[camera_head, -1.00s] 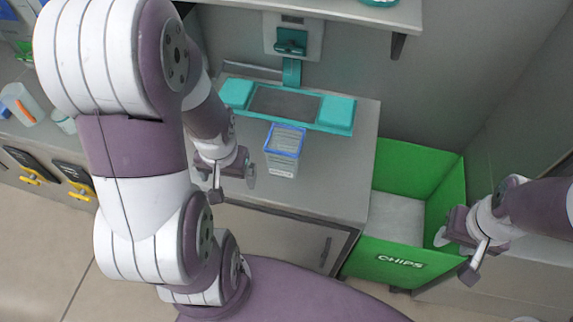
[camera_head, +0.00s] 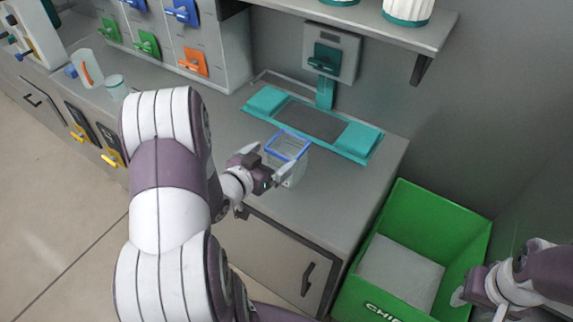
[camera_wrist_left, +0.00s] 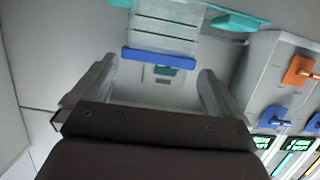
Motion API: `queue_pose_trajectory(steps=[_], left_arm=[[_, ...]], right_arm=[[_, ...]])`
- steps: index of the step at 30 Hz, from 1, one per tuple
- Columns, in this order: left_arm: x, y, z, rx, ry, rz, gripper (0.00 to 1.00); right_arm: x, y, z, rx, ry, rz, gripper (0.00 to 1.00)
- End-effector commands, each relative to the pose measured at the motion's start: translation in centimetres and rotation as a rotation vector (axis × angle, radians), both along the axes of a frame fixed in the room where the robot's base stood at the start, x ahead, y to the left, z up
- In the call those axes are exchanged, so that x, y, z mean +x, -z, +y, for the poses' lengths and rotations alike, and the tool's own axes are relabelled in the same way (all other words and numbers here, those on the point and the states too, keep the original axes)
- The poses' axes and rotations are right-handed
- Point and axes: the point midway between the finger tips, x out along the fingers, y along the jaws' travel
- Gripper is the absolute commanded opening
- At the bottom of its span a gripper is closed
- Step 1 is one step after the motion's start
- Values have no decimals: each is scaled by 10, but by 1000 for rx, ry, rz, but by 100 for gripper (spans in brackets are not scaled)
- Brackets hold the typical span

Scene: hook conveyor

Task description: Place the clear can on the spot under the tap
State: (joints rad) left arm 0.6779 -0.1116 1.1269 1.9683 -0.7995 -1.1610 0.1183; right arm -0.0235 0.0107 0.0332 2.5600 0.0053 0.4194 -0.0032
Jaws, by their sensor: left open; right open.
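The clear can (camera_head: 299,165), square with a blue rim, stands upright on the grey counter, in front of the teal tap (camera_head: 326,62). The spot under the tap is a dark panel (camera_head: 310,122) between two teal pads, and it is empty. In the left wrist view the can (camera_wrist_left: 165,28) shows ahead, its blue rim crossing the space near the fingertips. My left gripper (camera_head: 272,165) is open at the can's near left side; whether its fingers touch the can I cannot tell. My right gripper (camera_head: 478,298) is open and empty beside the green bin.
A green bin (camera_head: 465,230) stands right of the counter. A shelf (camera_head: 370,22) with teal-and-white containers overhangs the tap. A clear jug (camera_head: 87,68) and a small cup (camera_head: 116,88) stand at the left. Dispensers with coloured levers (camera_head: 147,43) line the back left.

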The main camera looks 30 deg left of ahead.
Motion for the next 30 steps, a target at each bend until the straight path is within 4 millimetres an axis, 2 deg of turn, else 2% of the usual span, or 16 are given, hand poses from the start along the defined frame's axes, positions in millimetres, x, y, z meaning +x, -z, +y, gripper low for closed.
queue_pose_trajectory(steps=[13,21,23,27,28,30], left_arm=[[68,18,-3,0,1,3,100],[74,20,-3,0,-2,3,100],[74,20,-3,0,-2,3,84],[74,20,-3,1,-2,2,38],[74,20,-3,1,-2,2,35],[74,20,-3,1,-2,2,35]], right_arm=[[0,-1,0,0,0,0,43],[0,-1,0,0,0,0,43],[0,-1,0,0,0,0,43],[0,-1,0,0,0,0,43],[0,-1,0,0,0,0,43],[0,-1,0,0,0,0,43]])
